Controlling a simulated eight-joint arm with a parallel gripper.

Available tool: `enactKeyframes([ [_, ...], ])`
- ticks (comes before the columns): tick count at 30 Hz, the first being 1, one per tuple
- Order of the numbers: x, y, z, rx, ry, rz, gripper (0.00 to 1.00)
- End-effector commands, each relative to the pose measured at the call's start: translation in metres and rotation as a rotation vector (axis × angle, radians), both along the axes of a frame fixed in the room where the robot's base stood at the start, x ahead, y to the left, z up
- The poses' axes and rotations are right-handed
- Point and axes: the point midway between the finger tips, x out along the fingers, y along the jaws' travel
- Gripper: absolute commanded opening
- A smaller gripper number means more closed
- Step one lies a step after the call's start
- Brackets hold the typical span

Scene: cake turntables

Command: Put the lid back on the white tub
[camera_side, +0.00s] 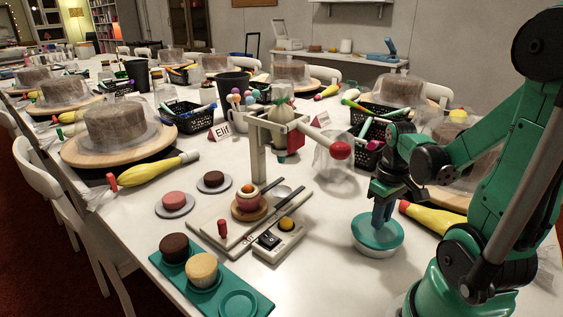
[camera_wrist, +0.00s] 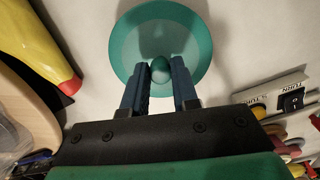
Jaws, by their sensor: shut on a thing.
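The teal lid (camera_side: 366,234) is a round disc on top of the white tub (camera_side: 376,252), whose low white side shows just beneath the rim. I cannot tell whether it is fully seated. My gripper (camera_side: 381,216) points straight down over the lid. In the wrist view, the lid (camera_wrist: 128,48) fills the top middle, with its round knob between my gripper's blue fingers (camera_wrist: 160,70). The fingers are shut on the knob. The tub is hidden under the lid in the wrist view.
A yellow piping bag (camera_side: 430,216) lies close to the right of the lid. The switch box (camera_side: 279,238) and the stand with the red-tipped arm (camera_side: 342,150) are to the left. A teal tray (camera_side: 240,305) holds small cakes at the front left. Bare white table lies between.

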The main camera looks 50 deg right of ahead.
Motion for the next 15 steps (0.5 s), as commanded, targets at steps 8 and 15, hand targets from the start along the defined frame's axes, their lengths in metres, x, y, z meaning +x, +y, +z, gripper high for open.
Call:
enactKeyframes([
  [8,0.0,0.0,0.0,0.0,0.0,0.0,0.3],
  [15,0.0,0.0,0.0,0.0,0.0,0.0,0.61],
])
